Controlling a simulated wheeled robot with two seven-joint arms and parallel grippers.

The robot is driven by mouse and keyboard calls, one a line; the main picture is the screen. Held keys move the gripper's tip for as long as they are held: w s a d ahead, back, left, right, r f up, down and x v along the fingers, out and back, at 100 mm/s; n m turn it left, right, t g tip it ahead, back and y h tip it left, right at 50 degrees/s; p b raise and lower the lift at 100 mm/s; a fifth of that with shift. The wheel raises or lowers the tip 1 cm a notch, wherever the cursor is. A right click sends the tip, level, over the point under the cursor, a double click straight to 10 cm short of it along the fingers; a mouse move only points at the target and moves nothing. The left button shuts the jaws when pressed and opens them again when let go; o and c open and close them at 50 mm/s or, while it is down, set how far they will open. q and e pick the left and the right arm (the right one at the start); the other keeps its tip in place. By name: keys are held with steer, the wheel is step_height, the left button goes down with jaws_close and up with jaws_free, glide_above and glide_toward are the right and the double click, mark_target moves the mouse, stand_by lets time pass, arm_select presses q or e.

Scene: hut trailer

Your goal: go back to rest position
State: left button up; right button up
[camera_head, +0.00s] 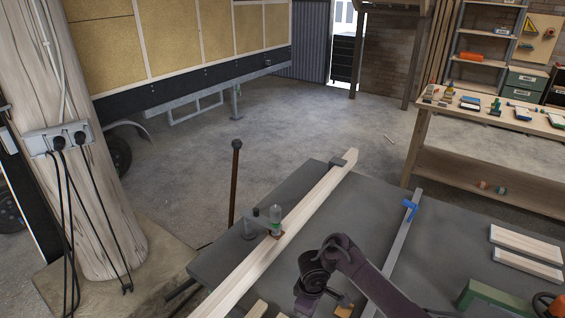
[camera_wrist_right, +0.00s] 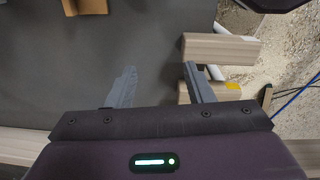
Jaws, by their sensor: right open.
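My right arm (camera_head: 352,262) comes in from the lower right in the head view and reaches over the grey worktable (camera_head: 345,225). Its fingers cannot be made out there. In the right wrist view my right gripper (camera_wrist_right: 162,84) is open, its two grey fingers well apart with nothing between them. Wooden pieces (camera_wrist_right: 222,49) lie just beyond and beside the right finger, at the table's edge. My left gripper and arm are not in view.
Concrete floor (camera_head: 300,115) beyond is open.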

steer(key=s+a+r+m+t+y, duration=0.2)
steer(key=s+a+m+t, duration=0.1)
steer(key=s+a, duration=0.35)
steer(key=s+d+r+m+h, duration=0.1)
steer(key=s+d+r+m, duration=0.3)
steer(key=s+d+r, duration=0.4)
steer(key=s+d+r+m+h, duration=0.1)
steer(key=s+d+r+m, duration=0.3)
steer(key=s+d, duration=0.55)
step_height(320, 180, down, 36)
steer(key=s+d+g+b, duration=0.1)
steer(key=s+b, duration=0.1)
steer(key=b, duration=0.3)
arm_select(q)
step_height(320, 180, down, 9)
steer(key=b, duration=0.3)
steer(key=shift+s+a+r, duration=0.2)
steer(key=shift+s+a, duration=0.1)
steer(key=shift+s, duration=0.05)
arm_select(e)
steer(key=s+d+f+n+g, duration=0.1)
steer(key=s+d+f, duration=0.2)
steer(key=s+f, duration=1.5)
steer(key=shift+s+d+f, duration=0.2)
steer(key=shift+s+f, duration=0.15)
steer(key=shift+f, duration=0.55)
